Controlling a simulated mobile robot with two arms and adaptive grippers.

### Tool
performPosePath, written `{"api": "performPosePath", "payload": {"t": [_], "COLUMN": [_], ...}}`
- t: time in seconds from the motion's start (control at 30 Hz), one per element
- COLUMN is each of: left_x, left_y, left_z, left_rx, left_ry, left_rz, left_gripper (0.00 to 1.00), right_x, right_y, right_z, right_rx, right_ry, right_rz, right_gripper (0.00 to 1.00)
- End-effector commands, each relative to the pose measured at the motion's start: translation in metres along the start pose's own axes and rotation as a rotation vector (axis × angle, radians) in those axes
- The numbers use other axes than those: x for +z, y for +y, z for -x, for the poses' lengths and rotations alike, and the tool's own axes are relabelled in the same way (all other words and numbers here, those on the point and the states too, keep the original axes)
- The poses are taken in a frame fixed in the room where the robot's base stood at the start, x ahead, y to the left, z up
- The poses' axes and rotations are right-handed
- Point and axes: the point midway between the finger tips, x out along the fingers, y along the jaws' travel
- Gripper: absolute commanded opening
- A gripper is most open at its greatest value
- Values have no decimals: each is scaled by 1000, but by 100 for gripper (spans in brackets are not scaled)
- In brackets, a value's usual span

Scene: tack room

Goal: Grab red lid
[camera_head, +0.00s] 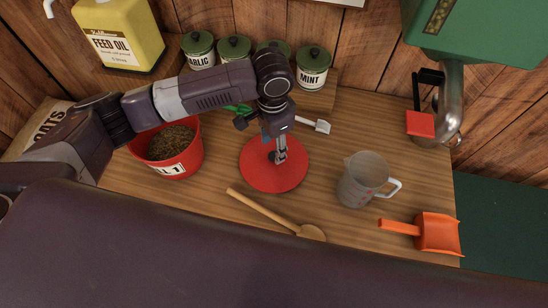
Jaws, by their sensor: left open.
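The red lid (262,178) is a flat round disc lying on the wooden bench in the middle of the head view. My left gripper (280,155) is open and points down over the lid's upper middle. Its fingers hide part of the lid's centre, so I cannot tell whether they touch it or what handle is there. My right gripper does not show.
A red bucket (190,158) of grain stands left of the lid. A wooden spoon (262,208) lies in front; a measuring jug (358,188) and orange scoop (436,233) are at right. Green-lidded jars (313,72) line the back. A green dispenser (490,35) hangs upper right.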

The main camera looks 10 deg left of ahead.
Motion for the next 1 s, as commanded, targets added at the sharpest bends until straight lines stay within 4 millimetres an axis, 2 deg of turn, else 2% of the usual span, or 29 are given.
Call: {"api": "performPosePath", "payload": {"t": [0.07, 0.17, 0.3, 0.4, 0.57, 0.93, 1.0], "left_x": [1, 0, 0, -1, -1, -1, -1], "left_y": [2, 3, 2, 2, 2, 2, 2], "left_z": [-9, -26, -40, -44, -44, -43, -43], "left_rx": [2, 1, -1, -1, -1, -1, -1], "left_ry": [-5, -3, -1, 1, 1, 1, 1], "left_rz": [1, 2, 0, -1, -1, -1, -1], "left_gripper": [43, 43, 43, 43, 42, 2, 0], "right_x": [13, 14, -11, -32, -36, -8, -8], "right_y": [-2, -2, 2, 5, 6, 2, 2], "right_z": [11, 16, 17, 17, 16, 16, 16], "right_rx": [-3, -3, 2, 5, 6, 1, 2], "right_ry": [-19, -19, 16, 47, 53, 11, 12], "right_rz": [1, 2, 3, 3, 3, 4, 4], "right_gripper": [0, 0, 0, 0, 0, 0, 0]}}
